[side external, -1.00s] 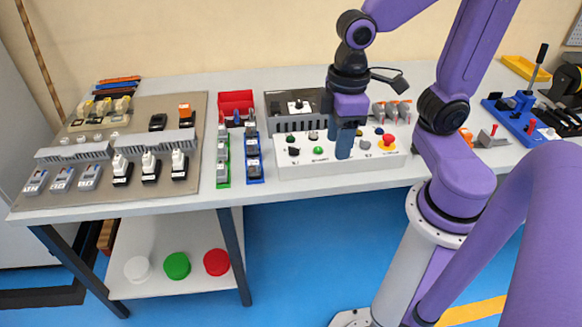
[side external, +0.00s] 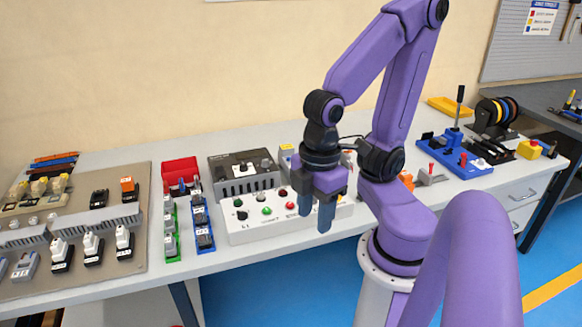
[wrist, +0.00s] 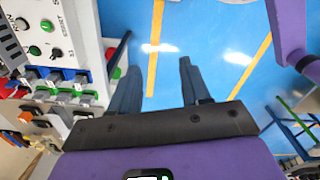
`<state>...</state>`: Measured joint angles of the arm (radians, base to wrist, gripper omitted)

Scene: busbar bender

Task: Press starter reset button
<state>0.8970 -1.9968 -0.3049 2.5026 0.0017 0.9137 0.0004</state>
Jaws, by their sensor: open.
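A white control box (side external: 238,232) stands near the table's front edge in the side view. It carries a black knob (side external: 240,215), a green button (side external: 267,210) and a red button (side external: 290,205); its right part is partly hidden behind my gripper. My gripper (side external: 315,222) is open and empty, fingers pointing down at the box's front right. In the wrist view, the box (wrist: 85,22) is at the upper left, with a green button (wrist: 35,50) and lettering. My gripper (wrist: 159,68) there has its fingers apart over blue floor. I cannot tell which button is the starter reset.
A dark grey device (side external: 243,172) stands behind the box. Green and blue rails with blocks (side external: 201,225) lie to its left, near a red bin (side external: 180,172). A panel of switches (side external: 75,235) fills the left. A blue lever tool (side external: 455,148) stands at the right.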

